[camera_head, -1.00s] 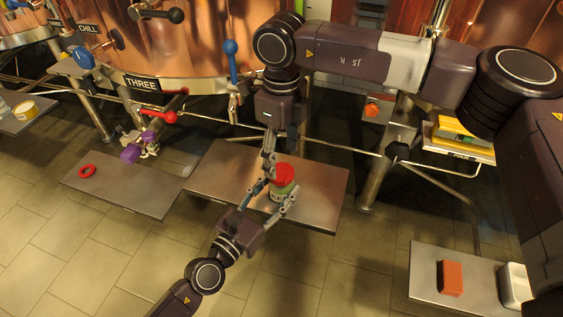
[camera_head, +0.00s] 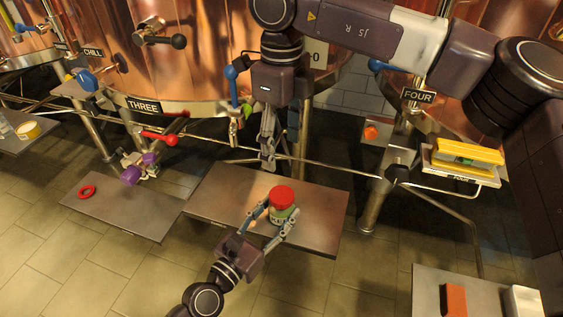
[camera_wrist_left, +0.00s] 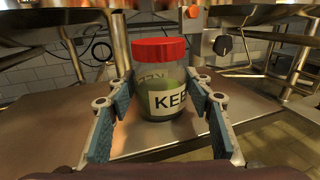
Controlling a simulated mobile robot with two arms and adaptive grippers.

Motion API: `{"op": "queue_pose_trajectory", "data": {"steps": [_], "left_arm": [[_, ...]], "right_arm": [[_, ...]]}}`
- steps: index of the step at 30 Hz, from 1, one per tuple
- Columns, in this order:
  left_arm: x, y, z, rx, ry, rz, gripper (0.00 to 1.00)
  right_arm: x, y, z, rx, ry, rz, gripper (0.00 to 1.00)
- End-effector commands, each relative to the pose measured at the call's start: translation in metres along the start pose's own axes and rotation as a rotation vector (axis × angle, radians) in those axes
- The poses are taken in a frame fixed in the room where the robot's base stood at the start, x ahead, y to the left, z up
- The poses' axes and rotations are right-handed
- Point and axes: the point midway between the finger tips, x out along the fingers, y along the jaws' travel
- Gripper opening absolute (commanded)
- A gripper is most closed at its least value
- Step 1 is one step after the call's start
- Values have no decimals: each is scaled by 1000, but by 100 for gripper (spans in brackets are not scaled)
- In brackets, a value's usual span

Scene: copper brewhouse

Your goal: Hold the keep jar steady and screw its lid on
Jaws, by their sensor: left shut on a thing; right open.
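The keep jar (camera_head: 283,213) stands upright on the middle metal shelf. It is clear with a green content and a label reading "KEE" in the left wrist view (camera_wrist_left: 168,100). The red lid (camera_head: 282,196) sits on top of the jar; it also shows in the left wrist view (camera_wrist_left: 159,50) and looks level. How tightly it is screwed on cannot be told. My left gripper (camera_head: 271,220) is shut on the jar, its blue-padded fingers on either side of the body. My right gripper (camera_head: 268,160) is raised above and behind the jar, apart from the lid, open and empty.
The middle metal shelf (camera_head: 220,190) has bare room around the jar. A left shelf (camera_head: 120,215) holds a red ring (camera_head: 87,191). Copper tanks, pipes and a blue-handled valve (camera_head: 231,74) stand close behind. A lower right shelf (camera_head: 430,275) holds an orange block (camera_head: 455,300).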

Motion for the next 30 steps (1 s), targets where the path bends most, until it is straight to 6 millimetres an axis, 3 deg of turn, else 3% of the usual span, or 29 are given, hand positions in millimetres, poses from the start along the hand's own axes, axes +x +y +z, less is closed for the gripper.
{"op": "queue_pose_trajectory", "data": {"steps": [6, 17, 18, 24, 30], "left_arm": [[0, 0, 0, 0, 0, 0, 18], [0, 0, 0, 0, 0, 0, 18], [0, 0, 0, 0, 0, 0, 48], [0, 0, 0, 0, 0, 0, 67], [0, 0, 0, 0, 0, 0, 67]], "right_arm": [[-32, 0, 0, -1, 0, -1, 60], [-40, 0, 0, -1, 0, 1, 60], [-40, 0, 0, -1, 0, 1, 60], [-40, 0, 0, -1, 0, 1, 60], [-40, 0, 0, 0, 0, 1, 60]]}}
